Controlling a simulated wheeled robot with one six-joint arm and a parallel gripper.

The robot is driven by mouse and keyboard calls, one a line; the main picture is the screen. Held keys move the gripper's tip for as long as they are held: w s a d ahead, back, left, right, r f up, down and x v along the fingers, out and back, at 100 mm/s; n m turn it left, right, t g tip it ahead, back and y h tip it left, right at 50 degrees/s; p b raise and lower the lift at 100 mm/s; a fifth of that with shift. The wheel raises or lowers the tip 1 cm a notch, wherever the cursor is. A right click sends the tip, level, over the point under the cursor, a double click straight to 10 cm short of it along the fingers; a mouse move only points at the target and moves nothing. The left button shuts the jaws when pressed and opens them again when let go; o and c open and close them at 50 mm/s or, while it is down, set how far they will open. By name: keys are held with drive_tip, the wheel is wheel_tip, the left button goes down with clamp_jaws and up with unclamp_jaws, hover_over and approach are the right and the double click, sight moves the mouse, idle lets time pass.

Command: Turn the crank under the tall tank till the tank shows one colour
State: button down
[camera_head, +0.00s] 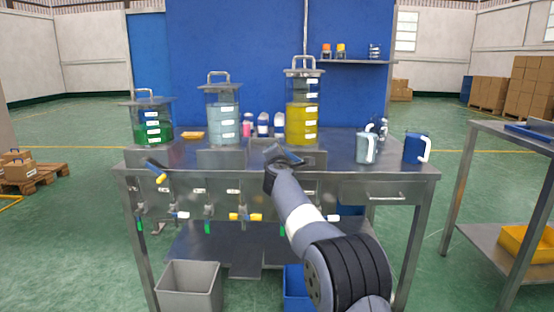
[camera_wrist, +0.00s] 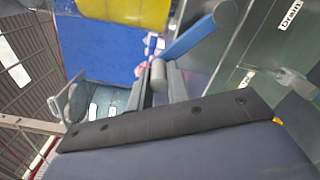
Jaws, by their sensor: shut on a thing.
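The tall tank (camera_head: 294,112) stands at the right of three tanks on the steel bench. Its liquid looks yellow in the head view, under a clear upper part; fine shade differences are too small to tell. Its yellow lower part also shows in the wrist view (camera_wrist: 138,12). The crank (camera_wrist: 192,38) under it shows as a blue arm in the wrist view. My gripper (camera_head: 283,156) is at the bench front, just below the tall tank, and is shut on the crank. The exact grip is mostly hidden by my wrist and fingers.
A middle tank (camera_head: 224,115) holds pale blue liquid and a left tank (camera_head: 153,130) green. Another blue crank with a yellow knob (camera_head: 159,179) is under the left tank. Several valves line the front panel. A grey jug (camera_head: 366,148) and a blue jug (camera_head: 412,148) stand at right.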

drive_tip(key=d+r+m+p, duration=0.1)
drive_tip(key=d+r, duration=0.3)
drive_tip(key=d, duration=0.1)
drive_tip(key=shift+m, duration=0.3)
drive_tip(key=shift+d, duration=0.2)
idle(0.5)
drive_tip(key=c, duration=1.3)
unclamp_jaws()
drive_tip(key=shift+f, duration=0.1)
drive_tip(key=shift+c, duration=0.2)
